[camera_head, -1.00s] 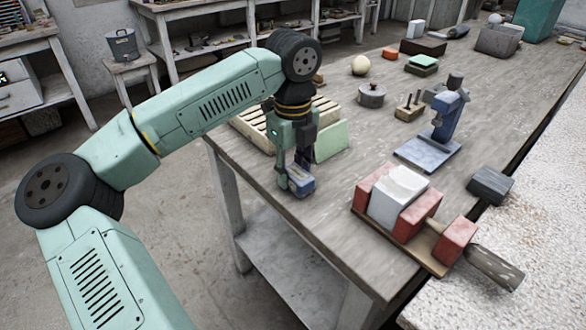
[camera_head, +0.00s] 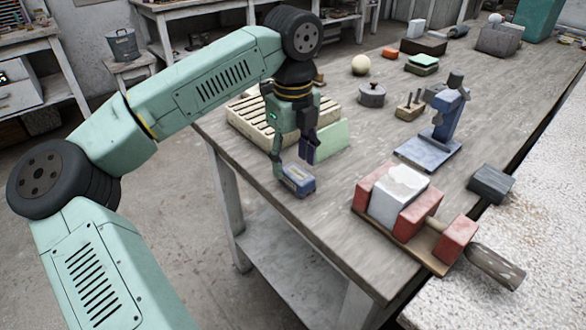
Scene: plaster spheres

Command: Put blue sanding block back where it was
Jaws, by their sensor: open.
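The blue sanding block (camera_head: 299,181), with a pale top, rests on the near left part of the workbench (camera_head: 330,230), close to its left edge. My gripper (camera_head: 293,160) is open, with its fingers spread just above and behind the block. The left finger reaches down beside the block's left end, and I cannot tell whether it touches. The darker right finger is above the block's far side, apart from it.
A slatted rack (camera_head: 250,125) and a pale green plate (camera_head: 331,139) are behind my gripper. A red vise (camera_head: 405,205) holding a white block is to the right. A blue stand (camera_head: 440,135) is farther back. Bare bench lies between block and vise.

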